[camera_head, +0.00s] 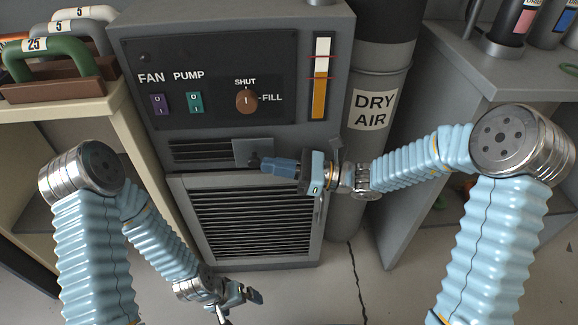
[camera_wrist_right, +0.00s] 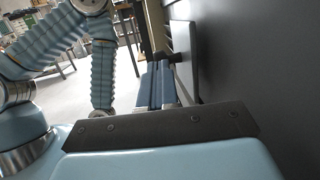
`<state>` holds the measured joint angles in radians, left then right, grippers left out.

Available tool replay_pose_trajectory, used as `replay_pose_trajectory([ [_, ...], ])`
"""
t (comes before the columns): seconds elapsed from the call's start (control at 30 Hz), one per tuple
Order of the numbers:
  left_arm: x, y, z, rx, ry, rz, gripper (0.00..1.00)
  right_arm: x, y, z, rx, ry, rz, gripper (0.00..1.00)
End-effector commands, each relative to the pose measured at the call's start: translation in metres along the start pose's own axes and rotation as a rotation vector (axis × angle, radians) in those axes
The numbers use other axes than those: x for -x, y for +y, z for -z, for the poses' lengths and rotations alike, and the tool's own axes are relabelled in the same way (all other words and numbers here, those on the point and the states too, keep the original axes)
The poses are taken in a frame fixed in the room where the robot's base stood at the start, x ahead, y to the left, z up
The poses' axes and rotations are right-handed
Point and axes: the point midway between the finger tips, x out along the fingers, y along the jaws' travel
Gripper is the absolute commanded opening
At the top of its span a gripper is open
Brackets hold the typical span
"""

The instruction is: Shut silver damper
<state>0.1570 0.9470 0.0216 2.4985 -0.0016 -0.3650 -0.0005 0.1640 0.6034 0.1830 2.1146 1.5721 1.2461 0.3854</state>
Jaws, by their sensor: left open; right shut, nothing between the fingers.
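The silver damper (camera_head: 243,150) is a small grey plate on the cabinet front, at the right end of a slotted vent (camera_head: 197,152). The slots left of the plate are uncovered. My right gripper (camera_head: 262,164) is shut and empty, its blue fingers pointing left across the plate's lower right part and hiding some of it. A dark knob-like part shows at the fingertips; I cannot tell whether they touch it. My left gripper (camera_head: 240,304) is open and low, near the floor.
The cabinet (camera_head: 130,60) carries fan and pump switches, a brown SHUT/FILL knob (camera_head: 246,101) and a gauge (camera_head: 321,80). A louvred grille (camera_head: 255,222) is below. A DRY AIR cylinder (camera_head: 373,108) stands right. Shelves with weights (camera_head: 50,62) and jars flank it.

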Motion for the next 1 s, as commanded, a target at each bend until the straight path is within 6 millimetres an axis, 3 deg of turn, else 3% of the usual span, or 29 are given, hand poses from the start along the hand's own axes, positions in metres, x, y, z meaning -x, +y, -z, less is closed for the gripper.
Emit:
replay_pose_trajectory([
  [0.47,-0.001,0.0,0.0,0.0,0.0,0.0,1.0,-0.007,0.001,0.001,0.0,-0.001,-0.001,0.0],
  [0.67,-0.004,-0.003,0.001,0.002,0.002,0.002,1.0,-0.04,0.007,0.008,-0.002,-0.001,-0.004,0.0],
  [1.0,-0.015,-0.011,0.003,0.007,0.008,0.008,1.0,-0.117,0.019,0.021,-0.001,0.0,-0.003,0.0],
])
